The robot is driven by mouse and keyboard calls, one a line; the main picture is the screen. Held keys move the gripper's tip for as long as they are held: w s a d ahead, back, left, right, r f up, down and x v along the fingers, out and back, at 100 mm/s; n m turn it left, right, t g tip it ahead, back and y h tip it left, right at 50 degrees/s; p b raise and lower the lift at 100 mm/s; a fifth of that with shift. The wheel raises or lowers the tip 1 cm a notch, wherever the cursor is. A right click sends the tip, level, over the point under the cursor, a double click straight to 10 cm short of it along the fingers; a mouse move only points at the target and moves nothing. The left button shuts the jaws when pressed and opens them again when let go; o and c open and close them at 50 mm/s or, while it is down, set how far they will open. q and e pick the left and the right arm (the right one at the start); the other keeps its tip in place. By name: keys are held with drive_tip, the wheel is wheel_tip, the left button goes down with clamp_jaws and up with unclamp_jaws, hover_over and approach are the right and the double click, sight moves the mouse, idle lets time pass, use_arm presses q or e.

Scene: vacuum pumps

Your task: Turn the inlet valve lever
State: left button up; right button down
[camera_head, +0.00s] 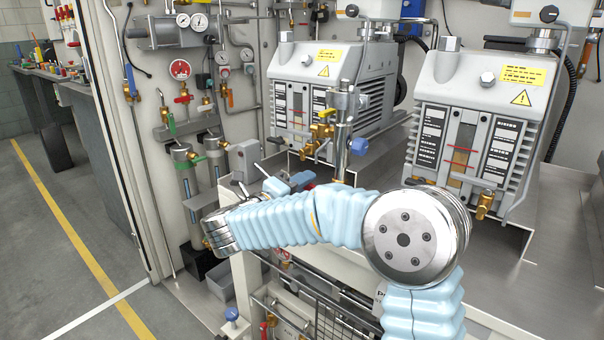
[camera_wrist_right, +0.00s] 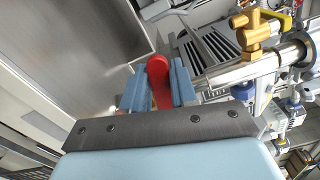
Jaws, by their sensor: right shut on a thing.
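A red lever (camera_wrist_right: 158,72) with a rounded end stands between the two blue fingers of my right gripper (camera_wrist_right: 159,84) in the right wrist view. The fingers are shut on it, one on each side. I take it to be the inlet valve lever. In the head view my right gripper (camera_head: 290,184) shows partly behind my blue-sleeved arm, next to the metal pipe below the left pump (camera_head: 330,75). The lever's pivot and valve body are mostly hidden there. My left gripper is not in view.
A vertical pipe (camera_head: 343,135) with brass fittings and a blue knob stands close to my right gripper. A second pump (camera_head: 480,125) is on the right. Gauges and valves line the panel at left. The floor (camera_head: 50,240) at far left is clear.

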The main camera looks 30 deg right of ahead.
drive_tip(key=c, duration=1.3)
unclamp_jaws()
drive_tip(key=shift+w+a+f+n, duration=0.15)
drive_tip(key=shift+f+n, duration=0.55)
drive_tip(key=shift+n, duration=0.5)
drive_tip(key=o, duration=0.5)
use_arm(q)
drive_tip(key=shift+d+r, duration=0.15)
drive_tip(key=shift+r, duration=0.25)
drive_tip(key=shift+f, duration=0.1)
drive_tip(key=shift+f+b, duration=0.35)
drive_tip(key=shift+b, duration=0.3)
use_arm(e)
drive_tip(key=shift+v, duration=0.95)
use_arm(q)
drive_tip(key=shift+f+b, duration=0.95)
use_arm(e)
drive_tip(key=v, duration=0.6)
drive_tip(key=shift+r, duration=0.1)
